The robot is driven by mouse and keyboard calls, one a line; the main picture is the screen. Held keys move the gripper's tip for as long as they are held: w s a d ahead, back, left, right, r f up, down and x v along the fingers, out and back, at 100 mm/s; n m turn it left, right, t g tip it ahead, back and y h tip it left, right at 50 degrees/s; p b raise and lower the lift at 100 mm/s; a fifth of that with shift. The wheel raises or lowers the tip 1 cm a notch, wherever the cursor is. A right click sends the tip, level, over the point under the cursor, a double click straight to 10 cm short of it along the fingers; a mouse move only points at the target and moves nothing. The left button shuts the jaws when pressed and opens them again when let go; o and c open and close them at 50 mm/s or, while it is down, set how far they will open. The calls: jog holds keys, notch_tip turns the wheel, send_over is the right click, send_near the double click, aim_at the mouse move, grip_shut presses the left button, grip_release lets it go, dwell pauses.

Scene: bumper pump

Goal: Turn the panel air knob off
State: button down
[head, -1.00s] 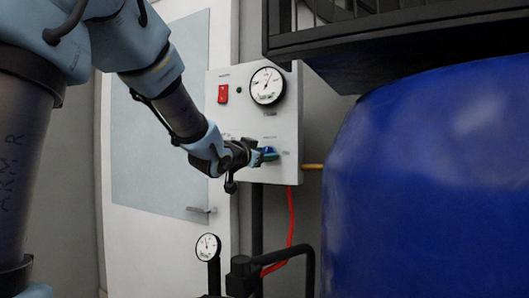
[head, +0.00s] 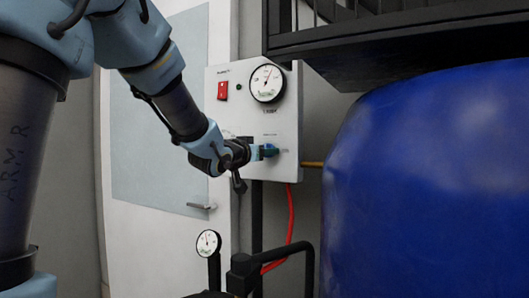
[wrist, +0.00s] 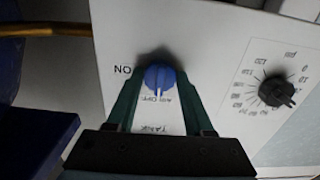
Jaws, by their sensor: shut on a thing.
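The blue air knob (wrist: 159,78) is on the white panel (head: 284,120), low on its face. In the wrist view it sits between the two dark green fingers of my gripper (wrist: 158,82), which are shut on it from both sides. A pale mark on the knob points down in that view, towards small lettering that seems to read OFF. The ON lettering lies to its left. In the head view my gripper (head: 268,151) reaches the panel from the left, and its fingers mostly hide the knob.
The panel also carries a red switch (head: 223,90), a round gauge (head: 267,83) and a black dial (wrist: 276,91). A large blue tank (head: 430,190) stands close on the right. A second gauge (head: 208,243) is below. A door (head: 160,120) is behind my arm.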

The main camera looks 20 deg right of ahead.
jog(key=shift+c, duration=1.4)
grip_release()
jog(key=b+v, duration=0.1)
jog(key=v, duration=1)
jog(key=shift+b, duration=0.4)
